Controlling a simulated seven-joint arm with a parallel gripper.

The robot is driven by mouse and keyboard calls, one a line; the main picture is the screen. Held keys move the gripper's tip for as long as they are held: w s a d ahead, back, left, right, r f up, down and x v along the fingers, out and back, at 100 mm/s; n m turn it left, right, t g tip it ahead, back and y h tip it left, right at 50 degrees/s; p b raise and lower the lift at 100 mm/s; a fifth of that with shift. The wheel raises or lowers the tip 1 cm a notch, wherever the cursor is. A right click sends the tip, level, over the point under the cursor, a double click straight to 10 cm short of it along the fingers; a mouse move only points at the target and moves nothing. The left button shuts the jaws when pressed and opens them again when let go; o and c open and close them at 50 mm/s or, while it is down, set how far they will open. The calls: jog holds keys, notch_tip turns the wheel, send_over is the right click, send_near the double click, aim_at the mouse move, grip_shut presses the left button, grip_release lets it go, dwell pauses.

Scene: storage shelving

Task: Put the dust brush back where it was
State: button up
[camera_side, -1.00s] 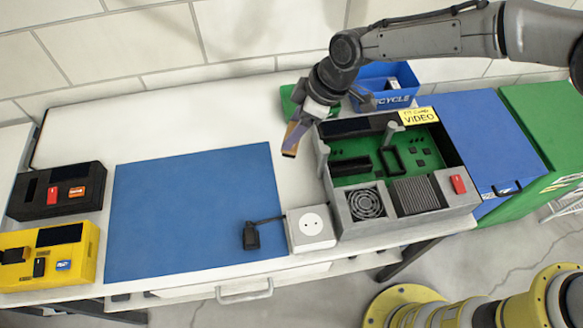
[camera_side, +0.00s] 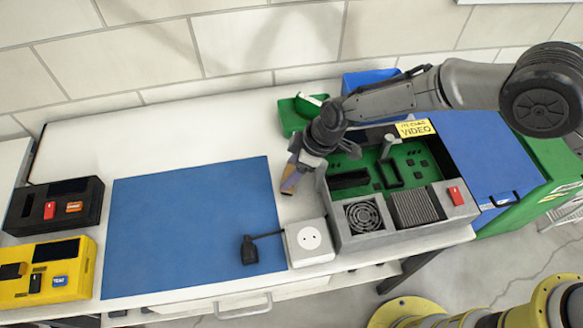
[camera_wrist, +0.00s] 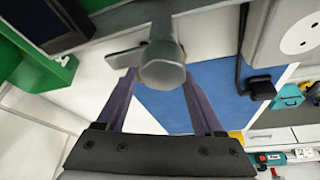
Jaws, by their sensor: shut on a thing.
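My gripper (camera_side: 292,174) points down over the white bench, between the blue mat and the open grey case. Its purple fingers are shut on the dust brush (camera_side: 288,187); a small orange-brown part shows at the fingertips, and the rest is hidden. In the wrist view my gripper (camera_wrist: 160,78) has its fingers apart, with a grey piece with a rounded end between the tips. I cannot tell whether that piece is the brush or part of the case. A green dustpan-like holder (camera_side: 291,118) with a white piece stands behind my gripper.
The grey case (camera_side: 350,232) with green board stands close on the right. A white socket box (camera_side: 308,241) with a black plug lies in front. Black (camera_side: 50,210) and yellow (camera_side: 45,272) devices stand at left. A blue bin (camera_side: 366,80) is behind.

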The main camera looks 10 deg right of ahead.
jog(key=shift+f, duration=0.15)
jog(key=o, duration=1.3)
jog(key=v, duration=1.2)
